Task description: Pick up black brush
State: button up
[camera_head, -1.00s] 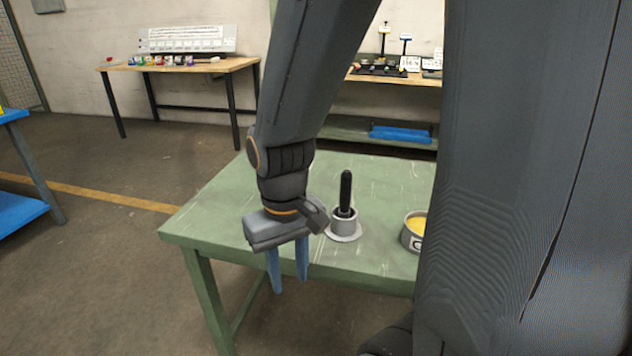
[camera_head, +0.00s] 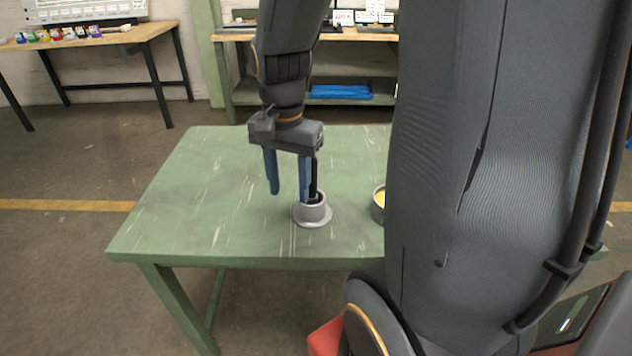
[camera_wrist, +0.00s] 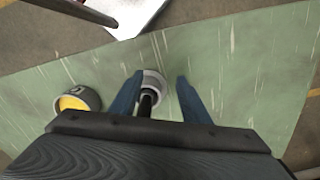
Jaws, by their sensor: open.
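The black brush (camera_head: 314,180) stands upright in a grey round holder (camera_head: 312,214) on the green table. Its upper part is partly hidden behind my gripper in the head view. My gripper (camera_head: 288,192) points down with its two blue fingers apart and empty, just left of the brush in the head view. In the wrist view, the brush (camera_wrist: 147,102) and the holder (camera_wrist: 154,80) show between the fingers of my gripper (camera_wrist: 155,85), closer to the left finger. I cannot tell whether that finger touches the brush.
A round tin (camera_head: 378,204) with yellow contents stands right of the holder, partly hidden by my arm; it also shows in the wrist view (camera_wrist: 78,100). The left part of the green table (camera_head: 190,200) is clear. A wooden table (camera_head: 110,38) with small coloured items stands behind.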

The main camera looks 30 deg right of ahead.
aim_at(312, 186)
jog(key=w+d+r+m, duration=0.1)
jog(key=d+m, duration=0.1)
jog(key=m, duration=0.1)
jog(key=d+r+m+p, duration=0.1)
jog(key=d+r+m, duration=0.1)
jog(key=m, duration=0.1)
jog(key=w+d+r+m+p, duration=0.1)
jog(key=d+r+m, duration=0.1)
jog(key=shift+w+d+r+m, duration=0.2)
jog(key=shift+w+m, duration=0.1)
jog(key=shift+m, duration=0.1)
jog(key=shift+w+d+r+m+p, duration=0.1)
jog(key=shift+d+r+m+p, duration=0.1)
jog(key=shift+d+m+p, duration=0.3)
jog(key=shift+a+f+p, duration=0.1)
jog(key=shift+f+p, duration=0.5)
jog(key=shift+f, duration=3.25)
jog(key=shift+c, duration=0.3)
grip_shut()
